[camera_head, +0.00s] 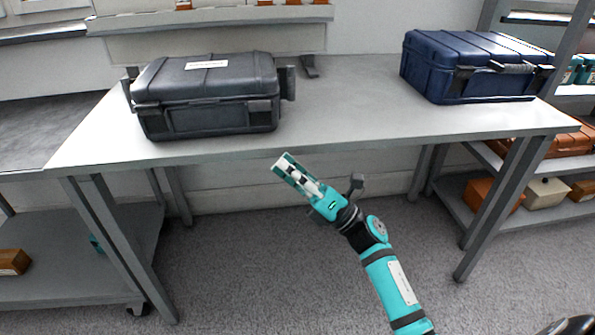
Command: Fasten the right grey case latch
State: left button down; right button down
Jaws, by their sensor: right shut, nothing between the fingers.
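The dark grey case (205,85) lies flat with its lid down on the left part of the table, near the front edge. Its right latch (262,107) is a dark patch on the front face near the right corner; I cannot tell whether it is fastened. My right gripper (284,165) is shut and empty. It shows in front of the table's front edge, below and a little right of the case's right corner, and is apart from the case. My left gripper is out of view.
The light table top (350,100) is clear between the grey case and a blue case (425,75) at the right. A raised shelf (210,22) runs behind the grey case. Table legs and a side rack with orange and white boxes (545,193) stand at the right.

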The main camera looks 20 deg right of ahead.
aim_at(266, 149)
jog(key=x, duration=0.5)
jog(key=shift+w+a+r, duration=0.15)
jog(key=shift+w+r, duration=0.05)
jog(key=shift+r, duration=0.1)
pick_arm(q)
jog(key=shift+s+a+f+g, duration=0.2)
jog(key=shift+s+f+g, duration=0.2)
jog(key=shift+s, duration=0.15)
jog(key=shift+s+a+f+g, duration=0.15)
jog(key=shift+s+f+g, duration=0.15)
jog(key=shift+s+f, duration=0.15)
pick_arm(e)
jog(key=w+r, duration=0.2)
jog(key=shift+d+r, duration=0.4)
pick_arm(q)
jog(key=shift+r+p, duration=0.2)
jog(key=shift+p, duration=0.1)
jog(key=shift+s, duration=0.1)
